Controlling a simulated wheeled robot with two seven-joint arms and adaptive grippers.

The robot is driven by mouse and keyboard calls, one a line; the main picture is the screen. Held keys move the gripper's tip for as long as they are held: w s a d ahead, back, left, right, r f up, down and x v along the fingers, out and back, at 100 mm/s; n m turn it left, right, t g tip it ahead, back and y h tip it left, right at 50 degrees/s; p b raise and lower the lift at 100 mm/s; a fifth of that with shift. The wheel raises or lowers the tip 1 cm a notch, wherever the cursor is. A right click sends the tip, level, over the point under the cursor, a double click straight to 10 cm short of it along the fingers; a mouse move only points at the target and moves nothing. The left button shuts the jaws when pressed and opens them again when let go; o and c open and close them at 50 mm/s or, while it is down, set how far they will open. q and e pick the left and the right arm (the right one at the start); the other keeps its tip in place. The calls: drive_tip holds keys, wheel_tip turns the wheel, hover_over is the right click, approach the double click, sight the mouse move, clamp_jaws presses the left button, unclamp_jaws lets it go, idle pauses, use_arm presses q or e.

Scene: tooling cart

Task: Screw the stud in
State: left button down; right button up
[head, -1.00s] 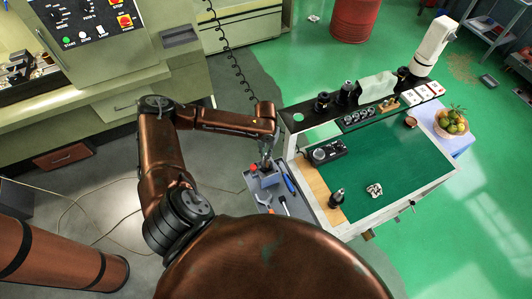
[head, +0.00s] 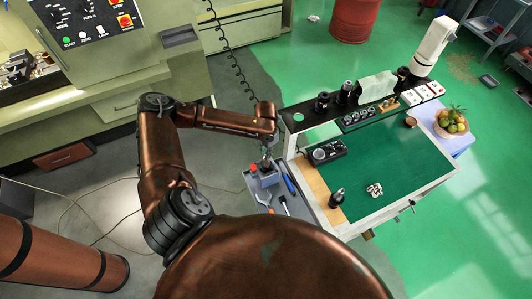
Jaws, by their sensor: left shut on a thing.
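My left gripper (head: 266,163) points down over a small grey-blue block (head: 266,180) on the grey side tray of the cart. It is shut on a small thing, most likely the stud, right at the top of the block. The fingers hide most of the stud, and it is too small to tell how deep it sits or how it is tilted. A small red part (head: 253,168) shows just left of the fingers. My right gripper is not in view.
The grey tray (head: 300,208) also holds a blue-handled tool (head: 289,184) and other hand tools. Right of it stands the cart with a green mat (head: 390,165), a black tool holder (head: 337,198) and a raised shelf of tool holders. A machine stands behind on the left.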

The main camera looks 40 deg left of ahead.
use_arm(q)
drive_tip(key=m, duration=0.6)
drive_tip(key=c, duration=1.9)
unclamp_jaws()
drive_tip(key=n, duration=0.5)
drive_tip(key=shift+n, duration=0.3)
drive_tip(key=n, duration=0.6)
drive_tip(key=shift+n, duration=0.3)
